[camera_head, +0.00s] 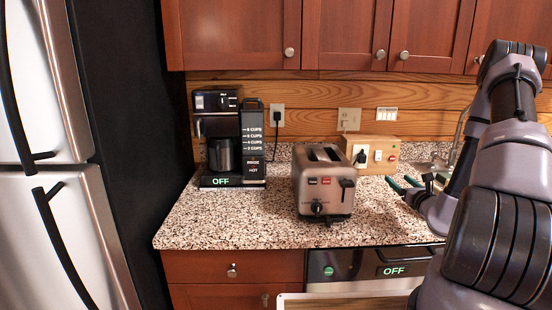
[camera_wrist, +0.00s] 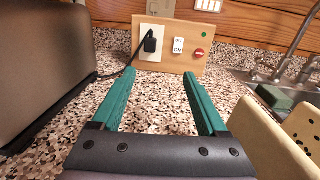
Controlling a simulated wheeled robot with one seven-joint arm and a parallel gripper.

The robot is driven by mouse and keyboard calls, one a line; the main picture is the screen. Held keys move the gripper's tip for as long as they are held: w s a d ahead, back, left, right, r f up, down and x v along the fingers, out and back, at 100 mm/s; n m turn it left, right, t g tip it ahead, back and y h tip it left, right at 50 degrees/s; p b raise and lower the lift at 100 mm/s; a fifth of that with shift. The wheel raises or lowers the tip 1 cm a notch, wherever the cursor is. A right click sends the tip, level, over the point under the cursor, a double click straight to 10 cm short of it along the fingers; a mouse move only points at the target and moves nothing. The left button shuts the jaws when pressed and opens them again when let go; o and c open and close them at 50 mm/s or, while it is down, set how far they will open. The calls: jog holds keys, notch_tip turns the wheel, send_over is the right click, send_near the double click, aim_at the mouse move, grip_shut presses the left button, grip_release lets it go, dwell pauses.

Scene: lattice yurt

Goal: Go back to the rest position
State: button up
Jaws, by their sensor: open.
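My gripper (camera_head: 403,185) is at the end of my arm, low over the speckled counter to the right of the toaster. Its two green fingers are spread apart with nothing between them. In the wrist view my gripper (camera_wrist: 159,75) points toward a wooden switch box (camera_wrist: 172,62) at the back of the counter, with bare counter between the fingers. The box carries a black plug, a white switch marked ON, a red button and a green light. My arm's links fill the right side of the head view.
A silver toaster (camera_head: 323,187) stands close left of my gripper. A coffee maker (camera_head: 228,145) marked OFF is farther left. A sink faucet (camera_wrist: 292,48) and a beige holed object (camera_wrist: 300,128) are at right. Below the counter is an appliance panel (camera_head: 355,266) marked OFF.

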jog(key=s+a+r+n+g+y, duration=0.1)
jog(key=a+r+n+g+y, duration=0.1)
jog(key=a+r+n+y, duration=0.2)
jog(key=s+a+r+n+g+y, duration=0.2)
jog(key=a+r+n+g+y, duration=0.1)
jog(key=a+r, duration=0.4)
jog(key=s+a+r+n+g+y, duration=0.1)
jog(key=a+r+n+g+y, duration=0.1)
jog(key=a+r+n+y, duration=0.3)
jog(key=shift+s+a+r+n, duration=0.15)
jog(key=shift+a+r+n, duration=0.1)
jog(key=shift+a+n, duration=0.25)
jog(key=shift+s+a+r+n, duration=0.2)
jog(key=shift+a+n, duration=0.1)
jog(key=shift+a, duration=0.4)
jog(key=s+a+r+n+g+h, duration=0.2)
jog(key=s+a+r+n+g, duration=0.25)
jog(key=s, duration=0.45)
jog(key=s+a+r+n+g+h, duration=0.1)
jog(key=s+a+n+g+h, duration=0.2)
jog(key=s+n+g, duration=0.35)
jog(key=s+d+r+n+t+h, duration=0.6)
jog(key=s+d+r+t+h, duration=0.1)
jog(key=d+r, duration=0.1)
jog(key=shift+s+d, duration=0.3)
jog(key=shift+d, duration=0.1)
